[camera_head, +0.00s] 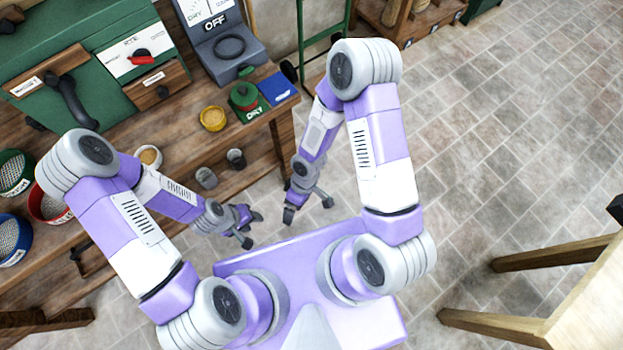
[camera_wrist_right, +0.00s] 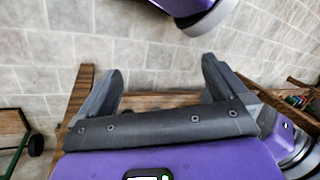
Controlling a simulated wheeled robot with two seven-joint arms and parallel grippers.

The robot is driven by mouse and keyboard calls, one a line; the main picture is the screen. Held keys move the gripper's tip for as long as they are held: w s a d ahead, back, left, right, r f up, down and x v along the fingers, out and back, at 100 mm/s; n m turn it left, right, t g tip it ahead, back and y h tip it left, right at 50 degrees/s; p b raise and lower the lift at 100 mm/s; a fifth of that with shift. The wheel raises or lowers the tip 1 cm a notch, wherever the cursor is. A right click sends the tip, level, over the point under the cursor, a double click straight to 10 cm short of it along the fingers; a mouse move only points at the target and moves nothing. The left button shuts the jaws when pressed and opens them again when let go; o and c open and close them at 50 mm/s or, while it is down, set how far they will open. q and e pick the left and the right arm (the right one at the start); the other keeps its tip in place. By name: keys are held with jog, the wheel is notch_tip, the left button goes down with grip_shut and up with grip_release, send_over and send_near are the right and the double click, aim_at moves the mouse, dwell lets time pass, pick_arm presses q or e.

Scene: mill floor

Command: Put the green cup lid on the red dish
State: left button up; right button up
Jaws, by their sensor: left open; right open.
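A small round green piece with a dark knob (camera_head: 243,94), which looks like the green cup lid, sits at the back right of the bench. Red shows beneath its edge, but I cannot tell whether that is the red dish. It stands at a green mat marked DRY (camera_head: 255,114). My left gripper (camera_head: 251,229) is open and empty, in front of the bench and well short of the green piece. My right gripper (camera_head: 308,208) is open and empty over the floor, right of the bench; the right wrist view shows nothing between its fingers (camera_wrist_right: 160,85).
On the wooden bench (camera_head: 180,130) are a yellow cup (camera_head: 213,118), grey cups (camera_head: 206,178), a blue card (camera_head: 277,88), a grey device marked OFF (camera_head: 228,52) and a green machine (camera_head: 95,45). Labelled bowls, one red (camera_head: 42,207), stand left.

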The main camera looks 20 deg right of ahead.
jog(key=d+m+t, duration=0.1)
jog(key=m, duration=0.2)
jog(key=d+f+m+t, duration=0.1)
jog(key=d+m, duration=0.1)
jog(key=m, duration=0.2)
jog(key=d+f+m+t+y, duration=0.1)
jog(key=m, duration=0.3)
jog(key=shift+w+d, duration=0.1)
jog(key=shift+d, duration=0.25)
jog(key=shift+c, duration=0.5)
